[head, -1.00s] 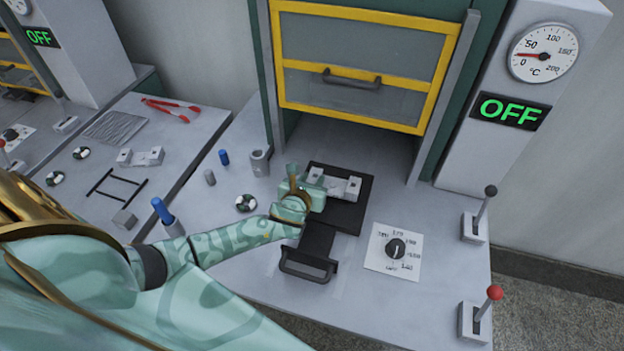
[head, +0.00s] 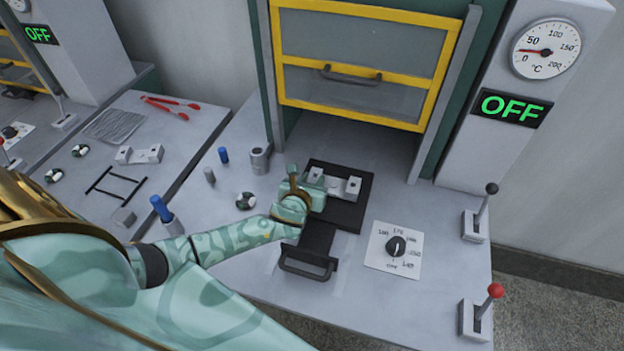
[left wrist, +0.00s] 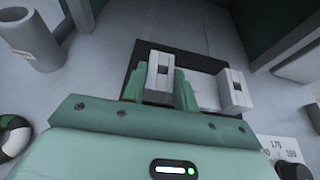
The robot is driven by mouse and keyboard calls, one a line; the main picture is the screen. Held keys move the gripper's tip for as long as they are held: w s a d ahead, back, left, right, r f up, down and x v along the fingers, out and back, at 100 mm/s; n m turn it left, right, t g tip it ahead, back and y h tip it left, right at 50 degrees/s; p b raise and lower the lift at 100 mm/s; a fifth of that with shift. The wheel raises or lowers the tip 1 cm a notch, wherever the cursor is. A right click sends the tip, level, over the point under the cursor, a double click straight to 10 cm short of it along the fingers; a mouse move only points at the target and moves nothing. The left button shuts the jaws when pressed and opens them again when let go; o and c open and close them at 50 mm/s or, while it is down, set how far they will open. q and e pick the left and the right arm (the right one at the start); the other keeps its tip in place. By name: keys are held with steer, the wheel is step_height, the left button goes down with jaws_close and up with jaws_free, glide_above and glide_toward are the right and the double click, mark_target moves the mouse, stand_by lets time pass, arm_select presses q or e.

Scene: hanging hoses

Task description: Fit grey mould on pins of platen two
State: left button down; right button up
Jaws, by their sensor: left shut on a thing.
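The grey mould (head: 335,186) is a pale bar with a raised, slotted block at each end. It lies over the black platen (head: 347,217) in front of the press. My left gripper (head: 315,178) is shut on the mould's left block. In the left wrist view, its two green fingers (left wrist: 160,88) stand on either side of that block, and the mould's right block (left wrist: 235,90) is free. The pins are hidden, so I cannot tell whether the mould is seated on them or just above. My right gripper is out of view.
A black handle (head: 308,265) projects in front of the platen. A dial (head: 396,246) and two levers (head: 475,227) are to the right. A grey cup (head: 259,160) and small cylinders stand left. A similar grey piece (head: 140,155) lies on the left bench. The yellow-framed guard (head: 350,75) is raised.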

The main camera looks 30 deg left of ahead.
arm_select(q)
steer(key=shift+f, duration=0.35)
stand_by(0.6)
steer(key=c, duration=1)
jaws_free()
steer(key=shift+s, duration=0.1)
steer(key=p+v, duration=0.3)
steer(key=v, duration=1.3)
steer(key=shift+s+d, duration=0.1)
